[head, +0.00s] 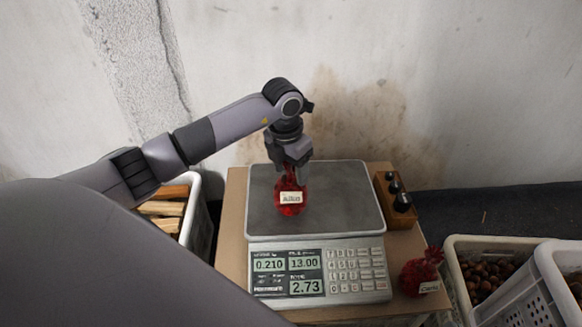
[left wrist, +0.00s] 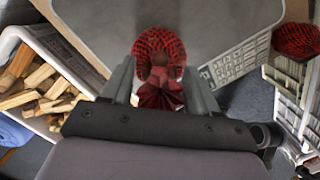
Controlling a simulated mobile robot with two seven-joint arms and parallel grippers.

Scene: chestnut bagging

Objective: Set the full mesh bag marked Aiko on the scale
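A full red mesh bag (head: 291,200) with a white label stands on the grey platter of the scale (head: 340,200); the label is too small to read. The scale's display reads 0.210, 13.00 and 2.73. My left gripper (head: 292,174) points down over the bag, its fingers on either side of the bag's gathered top. In the left wrist view the bag (left wrist: 160,48) lies between the fingers, with gaps beside its narrow neck, so the gripper looks open. A second red mesh bag (head: 421,274) with a label stands right of the scale. My right gripper is out of view.
A wooden block with dark weights (head: 396,205) stands right of the platter. Crates with chestnuts (head: 487,279) are at the lower right. A white crate of wood pieces (head: 199,222) is at the left. A stained wall rises behind the table.

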